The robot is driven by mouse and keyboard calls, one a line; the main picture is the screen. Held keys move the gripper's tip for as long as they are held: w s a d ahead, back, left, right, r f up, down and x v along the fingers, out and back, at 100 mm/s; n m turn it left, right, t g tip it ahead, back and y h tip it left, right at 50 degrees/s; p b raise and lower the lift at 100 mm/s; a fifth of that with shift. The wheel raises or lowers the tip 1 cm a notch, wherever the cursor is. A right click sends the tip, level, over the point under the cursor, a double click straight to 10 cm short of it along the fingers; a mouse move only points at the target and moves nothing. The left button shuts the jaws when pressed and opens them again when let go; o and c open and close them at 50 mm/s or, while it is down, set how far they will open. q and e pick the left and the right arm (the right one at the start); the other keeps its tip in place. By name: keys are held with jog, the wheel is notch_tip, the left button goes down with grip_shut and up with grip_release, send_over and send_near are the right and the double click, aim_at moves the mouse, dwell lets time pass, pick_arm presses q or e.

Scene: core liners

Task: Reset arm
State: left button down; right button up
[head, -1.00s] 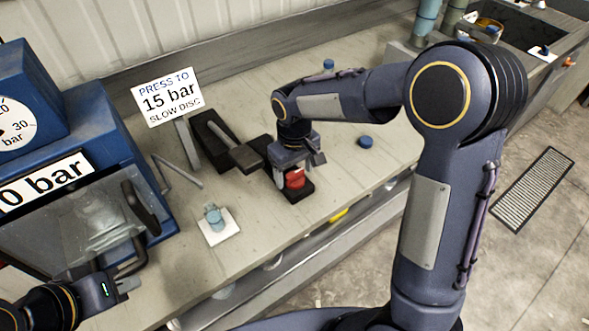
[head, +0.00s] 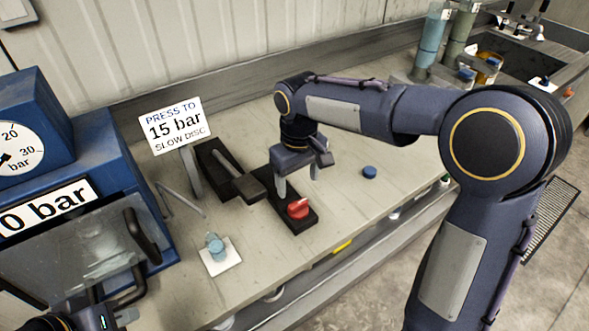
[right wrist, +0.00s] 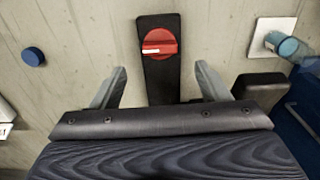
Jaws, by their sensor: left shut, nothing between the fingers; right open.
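My right gripper (head: 297,175) is open and empty above the bench. It hangs over the black base plate (head: 276,183) that carries a red knob (head: 298,209). In the right wrist view the red knob (right wrist: 159,43) lies ahead of and between the two spread fingers (right wrist: 160,85), apart from them. A white line on the knob points left there. My left gripper (head: 118,316) is at the lower left corner, largely cut off by the frame, with its fingers closed and nothing seen in them.
A blue press (head: 95,165) with a dial and clear guard stands at the left. A black lever block (head: 215,165) and a "15 bar" sign (head: 176,126) stand behind. A small blue cylinder (head: 215,246) sits on a white pad. A blue cap (head: 369,172) lies right of the gripper.

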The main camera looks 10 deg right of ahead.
jog(key=shift+s+d+r, duration=0.15)
jog(key=shift+s+d, duration=0.05)
jog(key=shift+d, duration=0.05)
jog(key=s+d+r+m+t+y, duration=0.25)
jog(key=s+d, duration=0.35)
jog(key=s, duration=0.4)
jog(key=s+f+m+t+y, duration=0.1)
jog(key=s+f+m+t, duration=0.1)
jog(key=s, duration=1)
jog(key=shift+d+m+t, duration=0.45)
jog(key=shift+m+t, duration=0.1)
jog(key=shift+m, duration=0.1)
